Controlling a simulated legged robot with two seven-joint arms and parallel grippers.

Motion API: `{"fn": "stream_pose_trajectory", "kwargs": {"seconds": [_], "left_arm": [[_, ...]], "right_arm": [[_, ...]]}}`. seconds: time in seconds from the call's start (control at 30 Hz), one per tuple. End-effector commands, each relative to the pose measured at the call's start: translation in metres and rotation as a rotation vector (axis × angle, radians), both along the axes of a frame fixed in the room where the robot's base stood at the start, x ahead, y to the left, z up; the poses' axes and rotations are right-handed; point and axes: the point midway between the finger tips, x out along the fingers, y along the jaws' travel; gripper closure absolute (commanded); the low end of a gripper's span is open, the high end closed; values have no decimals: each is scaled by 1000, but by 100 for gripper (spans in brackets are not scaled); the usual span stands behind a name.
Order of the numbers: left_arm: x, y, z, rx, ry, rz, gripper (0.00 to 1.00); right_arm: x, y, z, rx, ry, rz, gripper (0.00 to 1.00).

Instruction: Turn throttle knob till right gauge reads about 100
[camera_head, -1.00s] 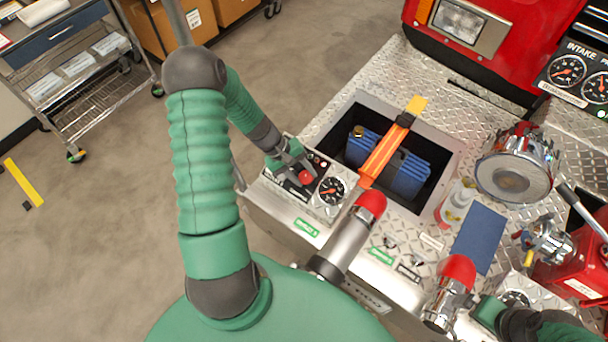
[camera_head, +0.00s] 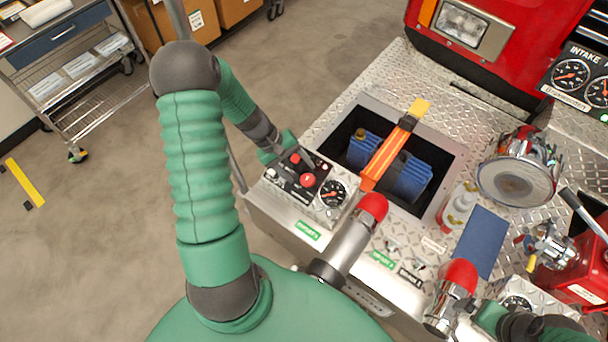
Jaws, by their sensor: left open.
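The red throttle knob (camera_head: 307,180) sits on a small control panel (camera_head: 290,185) at the deck's left edge. A smaller red part (camera_head: 295,158) shows just behind it. My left gripper (camera_head: 285,154) is open above the panel's back left, apart from the knob; its fingertips are hard to make out. The right gauge (camera_head: 599,91) of the INTAKE pair is cut by the right picture edge, and its reading is too small to tell. My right gripper (camera_head: 488,316) is at the bottom right, and its jaws do not show clearly.
A small gauge (camera_head: 332,193) is right of the knob. A red-capped pipe (camera_head: 350,238) stands in front. An orange strap (camera_head: 385,158) crosses a blue battery (camera_head: 412,177) in a recess. A second red cap (camera_head: 458,275) and a blue pad (camera_head: 479,240) are farther right.

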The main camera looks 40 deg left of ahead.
Motion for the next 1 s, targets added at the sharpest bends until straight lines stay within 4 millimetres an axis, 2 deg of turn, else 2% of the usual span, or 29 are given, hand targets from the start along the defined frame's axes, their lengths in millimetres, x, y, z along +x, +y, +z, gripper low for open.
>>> {"fn": "stream_pose_trajectory", "kwargs": {"seconds": [0.1, 0.3, 0.7, 0.77, 0.83, 0.9, 1.0], "left_arm": [[-8, 16, 27, 4, -3, 2, 39], [-17, 32, 58, 3, -1, 1, 39], [-19, 32, 67, 7, 5, -15, 39], [-18, 27, 73, 35, 14, -68, 39], [-16, 14, 88, 112, 35, -206, 39], [-11, 0, 106, 233, 55, -425, 39], [0, -15, 126, 399, 57, -732, 39]], "right_arm": [[0, 0, -3, 0, 0, 0, 5], [0, 0, -5, 0, 0, 0, 5], [0, 0, -1, 0, 0, 0, 5], [0, 0, 10, 0, 1, 0, 5], [0, 0, 35, 0, 1, 0, 5], [0, 0, 67, 0, 0, 0, 5], [1, 0, 100, 0, -1, 0, 5]]}}
